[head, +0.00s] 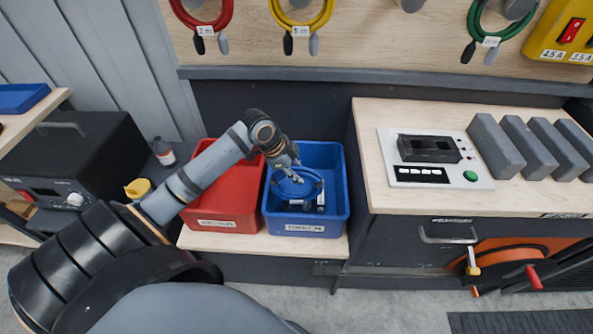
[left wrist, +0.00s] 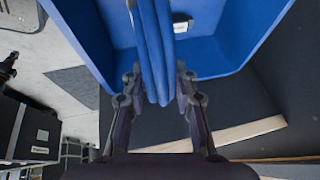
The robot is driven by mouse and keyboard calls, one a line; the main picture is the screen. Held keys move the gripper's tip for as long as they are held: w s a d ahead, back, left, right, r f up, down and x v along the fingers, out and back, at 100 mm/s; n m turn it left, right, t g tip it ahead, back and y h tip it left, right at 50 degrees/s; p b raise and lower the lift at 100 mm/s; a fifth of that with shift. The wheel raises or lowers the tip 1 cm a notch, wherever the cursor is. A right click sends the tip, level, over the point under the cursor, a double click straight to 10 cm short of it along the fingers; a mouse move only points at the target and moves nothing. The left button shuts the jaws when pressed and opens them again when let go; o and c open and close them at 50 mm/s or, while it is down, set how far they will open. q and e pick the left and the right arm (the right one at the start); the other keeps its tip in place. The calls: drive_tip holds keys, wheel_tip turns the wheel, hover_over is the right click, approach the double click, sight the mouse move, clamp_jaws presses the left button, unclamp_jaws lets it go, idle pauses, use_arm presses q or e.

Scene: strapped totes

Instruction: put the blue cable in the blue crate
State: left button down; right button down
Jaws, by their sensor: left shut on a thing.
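The blue cable (head: 297,197) is a coiled loop hanging from my left gripper (head: 288,170). In the left wrist view, its strands (left wrist: 153,50) run between the two fingers (left wrist: 155,85), which are shut on them. The blue crate (head: 336,219) stands on a low wooden shelf, with a label on its front. In the head view, the coil overlaps the crate's opening, and small pale and dark ends show below it. Whether the cable touches the crate floor cannot be told. The crate (left wrist: 222,55) also shows around the strands in the left wrist view. My right gripper is not in view.
A red crate (head: 222,219) stands directly left of the blue one, partly behind my left arm. A workbench (head: 400,200) with a tester (head: 430,150) and several grey blocks is at the right. Red, yellow and green cables hang on the board (head: 350,45) above.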

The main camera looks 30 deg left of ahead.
use_arm(q)
drive_tip(key=shift+f+b, duration=0.5)
drive_tip(key=shift+f, duration=0.4)
idle(0.4)
drive_tip(key=c, duration=1)
unclamp_jaws()
drive_tip(key=shift+o, duration=0.2)
drive_tip(key=shift+s+f, duration=0.1)
drive_tip(key=v, duration=0.6)
drive_tip(key=shift+a, duration=0.25)
drive_tip(key=shift+s+d+r, duration=0.1)
drive_tip(key=shift+s+r, duration=0.15)
drive_tip(key=shift+r, duration=0.55)
